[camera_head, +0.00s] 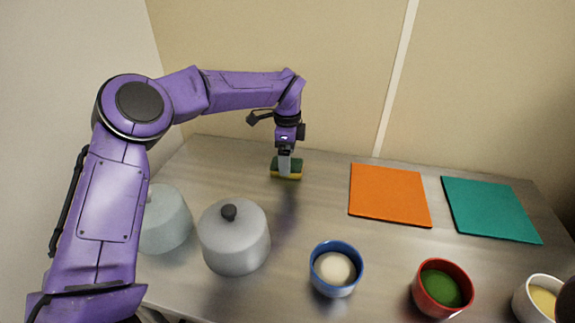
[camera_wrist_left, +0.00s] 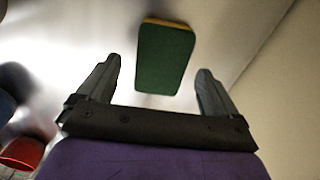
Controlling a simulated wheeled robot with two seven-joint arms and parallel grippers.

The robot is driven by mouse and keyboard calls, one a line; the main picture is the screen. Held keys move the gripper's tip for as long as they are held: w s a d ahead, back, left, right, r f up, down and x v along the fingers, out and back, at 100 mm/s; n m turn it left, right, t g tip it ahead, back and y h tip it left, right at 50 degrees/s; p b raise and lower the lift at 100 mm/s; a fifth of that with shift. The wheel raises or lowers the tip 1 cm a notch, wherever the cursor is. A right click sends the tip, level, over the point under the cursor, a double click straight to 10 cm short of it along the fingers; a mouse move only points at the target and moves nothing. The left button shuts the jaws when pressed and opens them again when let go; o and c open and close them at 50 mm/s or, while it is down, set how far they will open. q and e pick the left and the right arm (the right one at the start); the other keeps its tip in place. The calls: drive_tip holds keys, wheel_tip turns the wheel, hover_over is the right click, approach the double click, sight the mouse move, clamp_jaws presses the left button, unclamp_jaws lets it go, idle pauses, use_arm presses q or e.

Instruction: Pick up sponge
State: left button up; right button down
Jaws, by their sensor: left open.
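The sponge (camera_head: 294,170), green on top with a yellow layer below, lies on the metal counter near the back wall. My left gripper (camera_head: 285,170) points down over it and hides part of it in the head view. In the left wrist view the sponge (camera_wrist_left: 165,58) shows its green face, with a yellow edge at the far end. There the left gripper (camera_wrist_left: 158,85) is open, its two fingers apart with the near end of the sponge between their tips. No finger visibly touches it. The right gripper cannot be made out in either view.
An orange mat (camera_head: 389,195) and a teal mat (camera_head: 490,209) lie right of the sponge. A grey lidded pot (camera_head: 235,243) and a pale pot (camera_head: 163,220) stand in front. Blue (camera_head: 335,269), red (camera_head: 442,289) and white (camera_head: 538,299) bowls line the front edge.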

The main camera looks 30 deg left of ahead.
use_arm(q)
wheel_tip(320, 180, down, 3)
drive_tip(key=shift+w+r, duration=0.15)
drive_tip(key=shift+r, duration=0.05)
drive_tip(key=shift+a, duration=0.1)
drive_tip(key=c, duration=1)
drive_tip(key=shift+c, duration=0.2)
use_arm(e)
drive_tip(key=shift+r, duration=0.45)
